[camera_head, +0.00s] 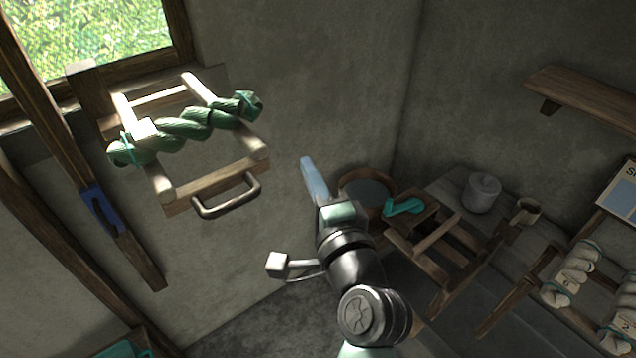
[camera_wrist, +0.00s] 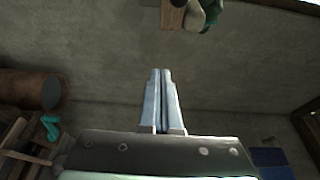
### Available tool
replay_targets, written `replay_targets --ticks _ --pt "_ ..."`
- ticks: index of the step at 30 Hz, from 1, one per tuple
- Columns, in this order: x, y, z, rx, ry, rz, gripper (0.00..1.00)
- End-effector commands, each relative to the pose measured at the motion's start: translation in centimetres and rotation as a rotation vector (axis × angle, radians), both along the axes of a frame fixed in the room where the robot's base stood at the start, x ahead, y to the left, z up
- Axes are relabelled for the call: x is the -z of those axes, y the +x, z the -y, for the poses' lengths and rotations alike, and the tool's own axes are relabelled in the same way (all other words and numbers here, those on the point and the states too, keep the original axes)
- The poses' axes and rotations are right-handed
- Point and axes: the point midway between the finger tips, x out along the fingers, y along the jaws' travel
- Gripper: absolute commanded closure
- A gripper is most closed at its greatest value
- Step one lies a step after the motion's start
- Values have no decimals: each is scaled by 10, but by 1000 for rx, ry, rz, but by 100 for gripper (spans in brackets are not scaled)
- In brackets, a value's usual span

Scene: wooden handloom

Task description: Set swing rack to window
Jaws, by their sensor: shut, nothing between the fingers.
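The swing rack (camera_head: 218,184) is a wooden frame on the wall below the window (camera_head: 85,45), sticking out into the room. A twisted green skein (camera_head: 185,125) lies across its bars. A curved metal handle (camera_head: 227,198) is fixed to its front bar. My gripper (camera_head: 306,160) is right of the rack, apart from the handle, with its fingers pointing up in the head view. In the wrist view my gripper (camera_wrist: 160,72) is shut and empty against bare wall. A piece of the rack (camera_wrist: 172,16) and green yarn (camera_wrist: 212,10) show at that view's top edge.
Pale skeins (camera_head: 572,272) hang farther right, under a wall shelf (camera_head: 580,97). A post with a blue clamp (camera_head: 102,210) stands left. The wall between rack and tub is clear.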

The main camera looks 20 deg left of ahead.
Motion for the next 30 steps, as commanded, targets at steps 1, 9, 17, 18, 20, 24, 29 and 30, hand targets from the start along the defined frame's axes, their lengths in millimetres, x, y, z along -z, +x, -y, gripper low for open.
replay_targets --ticks 1,9,17,18,20,24,29,30 --pt "-4 8 -7 -5 0 0 100" --pt "-3 6 -31 -3 -2 -2 100" --pt "-1 -7 -41 -1 -1 1 100" --pt "-1 -7 -41 0 0 1 100" --pt "0 -7 -41 0 0 1 100" --pt "0 -7 -41 0 0 1 100" --pt "0 -8 -41 0 -1 1 100" --pt "0 -8 -41 1 -1 1 100"
